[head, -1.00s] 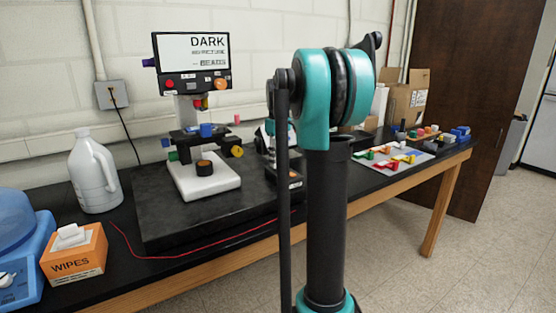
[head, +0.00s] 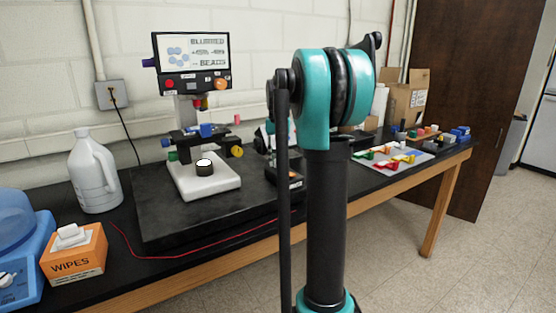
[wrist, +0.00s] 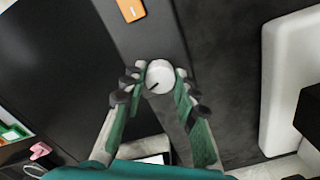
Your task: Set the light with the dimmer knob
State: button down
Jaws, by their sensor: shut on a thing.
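The white dimmer knob (wrist: 159,76), with a dark pointer line toward its lower left, sits on a dark control box (wrist: 165,35) in the wrist view. My gripper (wrist: 160,82) has its fingers on both sides of the knob, shut on it. In the head view my arm hides the gripper and the knob; part of the box (head: 290,182) shows at its left. The microscope's lamp (head: 204,162) on the white base (head: 208,186) glows white. The screen (head: 193,56) shows blue round blobs and text reading BLURRED and BEADS; the smaller text is hard to read.
An orange patch (wrist: 131,10) is on the box. The microscope's stage (head: 205,135) with coloured knobs stands left of my arm. A white jug (head: 95,172) and an orange wipes box (head: 73,255) stand further left. A tray of coloured parts (head: 395,160) lies at right.

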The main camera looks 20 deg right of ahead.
aim_at(278, 160)
jog(key=shift+m, duration=0.5)
jog(key=c, duration=1.2)
grip_release()
jog(key=shift+r, duration=0.1)
notch_tip(278, 160, up, 12)
jog(key=shift+f, duration=0.1)
dwell(0.7)
